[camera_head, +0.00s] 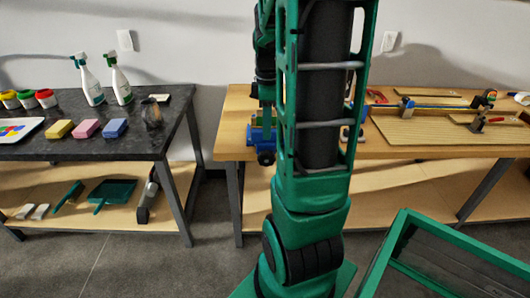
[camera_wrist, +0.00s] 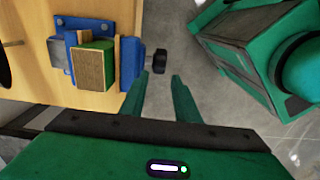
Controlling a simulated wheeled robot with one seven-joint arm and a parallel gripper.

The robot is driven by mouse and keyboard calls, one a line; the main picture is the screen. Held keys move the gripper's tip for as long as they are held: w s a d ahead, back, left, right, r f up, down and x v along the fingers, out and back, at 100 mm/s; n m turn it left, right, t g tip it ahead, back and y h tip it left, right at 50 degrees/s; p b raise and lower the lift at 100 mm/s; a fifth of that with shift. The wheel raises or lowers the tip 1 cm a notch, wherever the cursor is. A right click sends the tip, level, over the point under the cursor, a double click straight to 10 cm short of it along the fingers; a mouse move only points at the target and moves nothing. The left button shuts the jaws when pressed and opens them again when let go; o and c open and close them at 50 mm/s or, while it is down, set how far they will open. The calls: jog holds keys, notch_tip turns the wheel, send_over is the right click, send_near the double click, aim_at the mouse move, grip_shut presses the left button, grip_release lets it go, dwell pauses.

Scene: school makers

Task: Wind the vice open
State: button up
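The blue vice (camera_wrist: 128,62) is fixed at the edge of the wooden bench in the wrist view. A block with a green top and wood-grained side (camera_wrist: 92,68) sits between its jaws. The vice's black handle (camera_wrist: 160,61) sticks out past the bench edge. My gripper (camera_wrist: 161,77) is open, its two green fingers pointing at the handle, with the tips just short of it or on either side; contact cannot be told. In the head view the vice (camera_head: 258,134) shows beside my arm, which hides part of it and most of the gripper.
The wooden bench (camera_head: 231,144) carries boards, clamps and tools on the right. A dark table (camera_head: 40,150) at left holds spray bottles, sponges and paint pots. A green-framed cart or bin (camera_head: 400,232) stands at front right. Grey floor lies between the tables.

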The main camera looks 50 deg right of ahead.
aim_at(266, 151)
notch_tip(266, 151, down, 11)
jog(key=shift+r, duration=0.15)
dwell(0.4)
jog(key=shift+c, duration=0.6)
grip_shut()
jog(key=shift+d, duration=0.25)
jog(key=shift+w+a, duration=0.1)
jog(key=shift+a, duration=0.05)
